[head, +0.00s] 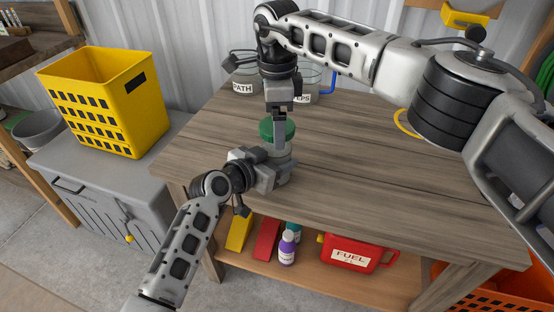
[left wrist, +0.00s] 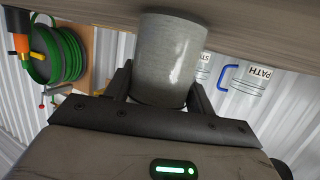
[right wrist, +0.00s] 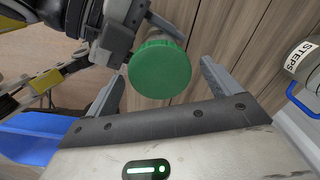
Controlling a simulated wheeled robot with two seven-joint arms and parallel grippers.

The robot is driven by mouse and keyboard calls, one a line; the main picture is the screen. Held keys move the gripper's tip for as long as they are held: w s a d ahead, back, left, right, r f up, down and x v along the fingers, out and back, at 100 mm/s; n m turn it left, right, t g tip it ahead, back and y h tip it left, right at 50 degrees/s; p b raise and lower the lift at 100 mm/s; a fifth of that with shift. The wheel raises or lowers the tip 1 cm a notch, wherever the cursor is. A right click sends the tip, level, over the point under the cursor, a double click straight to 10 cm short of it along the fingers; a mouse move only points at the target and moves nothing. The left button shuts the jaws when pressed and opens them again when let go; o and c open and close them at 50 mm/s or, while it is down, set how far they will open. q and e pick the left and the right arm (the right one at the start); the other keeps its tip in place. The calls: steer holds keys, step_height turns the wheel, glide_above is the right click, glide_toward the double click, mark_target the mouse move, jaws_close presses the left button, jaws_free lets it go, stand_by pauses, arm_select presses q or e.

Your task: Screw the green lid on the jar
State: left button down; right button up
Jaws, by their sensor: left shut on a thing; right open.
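The jar (head: 278,152) stands on the wooden table near its left edge. It looks grey and cylindrical in the left wrist view (left wrist: 170,55). My left gripper (head: 272,170) is shut around its body from the front left. The green lid (head: 287,130) is on top of the jar; its round top shows in the right wrist view (right wrist: 160,68). How tightly it sits cannot be told. My right gripper (head: 280,128) points down over the lid, open, with its fingers (right wrist: 160,75) on either side and gaps between them and the rim.
Clear containers labelled PATH (head: 243,82) and STEPS (head: 304,86) stand behind the right gripper. A yellow basket (head: 105,100) sits on a grey cabinet at left. A red fuel can (head: 350,252) and bottles are on the lower shelf.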

steer(key=c, duration=1.1)
steer(key=m, duration=0.8)
steer(key=o, duration=1.1)
steer(key=shift+r, duration=2.2)
